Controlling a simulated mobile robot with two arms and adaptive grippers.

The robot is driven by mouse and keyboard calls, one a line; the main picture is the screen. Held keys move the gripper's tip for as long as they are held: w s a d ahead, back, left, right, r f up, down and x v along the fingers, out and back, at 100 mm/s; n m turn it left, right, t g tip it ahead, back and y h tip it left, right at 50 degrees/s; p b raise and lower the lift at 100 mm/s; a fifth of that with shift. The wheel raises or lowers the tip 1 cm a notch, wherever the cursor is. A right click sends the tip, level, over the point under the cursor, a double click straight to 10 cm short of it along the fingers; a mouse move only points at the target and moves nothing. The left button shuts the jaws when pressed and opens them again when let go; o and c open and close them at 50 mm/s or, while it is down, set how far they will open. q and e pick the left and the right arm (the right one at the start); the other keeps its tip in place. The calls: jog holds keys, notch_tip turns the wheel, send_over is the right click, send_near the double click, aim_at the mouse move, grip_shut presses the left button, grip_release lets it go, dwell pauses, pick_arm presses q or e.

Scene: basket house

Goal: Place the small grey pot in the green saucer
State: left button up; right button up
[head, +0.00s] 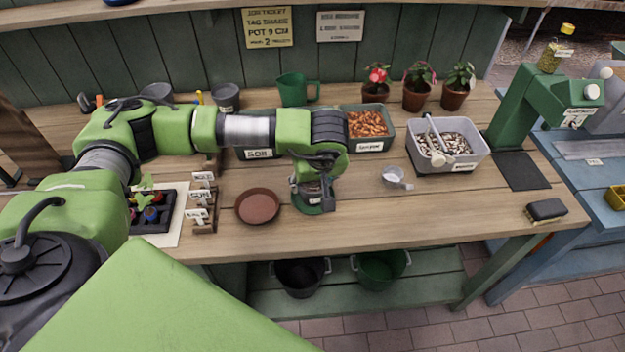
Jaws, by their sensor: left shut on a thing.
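My left gripper (312,180) points down over the bench, just right of a brown saucer. It is shut on the small grey pot (314,195), which is mostly hidden between the fingers; a pale label shows on it. The green saucer (318,210) shows as a green rim directly below and around the pot's base. I cannot tell whether the pot touches the saucer or hangs just above it. My right gripper is not in view.
The brown saucer (258,206) lies close on the left, with labelled wooden markers (202,200) beyond. A bark tray (368,128), a grey bin (462,158) and a small clear dish (393,174) are to the right. The bench front right of the gripper is clear.

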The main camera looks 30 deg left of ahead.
pick_arm(q)
jog(key=o, duration=1.1)
jog(key=shift+f, duration=0.1)
jog(key=shift+r, duration=0.3)
jog(key=b+v, duration=0.3)
jog(key=v, duration=0.8)
jog(key=shift+d+r, duration=0.1)
jog(key=shift+r, duration=0.3)
jog(key=shift+s+f, duration=0.1)
